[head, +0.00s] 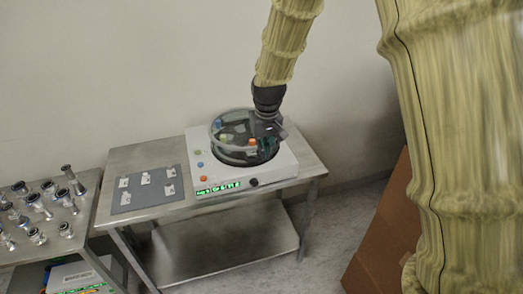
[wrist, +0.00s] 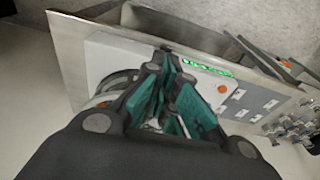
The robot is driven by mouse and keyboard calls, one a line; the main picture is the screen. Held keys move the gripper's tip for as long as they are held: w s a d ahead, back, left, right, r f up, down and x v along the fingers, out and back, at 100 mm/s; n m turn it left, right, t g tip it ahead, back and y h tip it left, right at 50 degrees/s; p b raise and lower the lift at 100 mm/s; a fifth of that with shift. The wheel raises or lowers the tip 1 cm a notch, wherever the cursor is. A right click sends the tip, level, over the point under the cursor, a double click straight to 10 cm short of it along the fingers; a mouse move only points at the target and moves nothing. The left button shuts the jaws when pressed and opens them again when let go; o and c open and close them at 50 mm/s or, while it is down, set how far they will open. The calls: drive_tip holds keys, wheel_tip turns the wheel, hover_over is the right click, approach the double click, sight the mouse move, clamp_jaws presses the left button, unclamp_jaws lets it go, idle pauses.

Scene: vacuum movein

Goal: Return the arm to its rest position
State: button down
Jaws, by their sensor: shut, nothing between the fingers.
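My arm, in a ribbed yellowish sleeve, reaches down from the top of the head view. My gripper (head: 270,130) is at its dark end, at the right side of the round clear-lidded chamber on the white machine (head: 205,180). In the head view it overlaps the lid (head: 224,127); I cannot tell whether it touches. In the wrist view my gripper (wrist: 170,88) has its dark, teal-padded fingers drawn together, with nothing held. The white machine (wrist: 104,60) lies behind the fingers, and they hide much of the chamber.
The machine stands on a steel table (head: 150,157) beside a grey mat (head: 152,203) with small white pieces. A second table (head: 60,249) at left holds several metal fittings. A brown cardboard box (head: 385,240) leans at right. Bare wall is behind.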

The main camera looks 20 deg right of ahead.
drive_tip(key=shift+s+r+b, duration=0.5)
drive_tip(key=shift+s+r, duration=0.85)
drive_tip(key=shift+s, duration=0.55)
drive_tip(key=s+d+f, duration=0.1)
drive_tip(key=s+f, duration=0.3)
drive_tip(key=f, duration=0.5)
drive_tip(key=s+f+g, duration=0.1)
drive_tip(key=s+f, duration=0.4)
drive_tip(key=f, duration=0.4)
drive_tip(key=s+d+f, duration=0.1)
drive_tip(key=s+f, duration=0.3)
drive_tip(key=f, duration=0.5)
drive_tip(key=s+f, duration=0.7)
drive_tip(key=s, duration=0.5)
drive_tip(key=s+f, duration=0.7)
drive_tip(key=s, duration=0.4)
drive_tip(key=shift+s+d+m+g, duration=0.2)
drive_tip(key=shift+s+m+g, duration=0.2)
drive_tip(key=shift+r, duration=0.1)
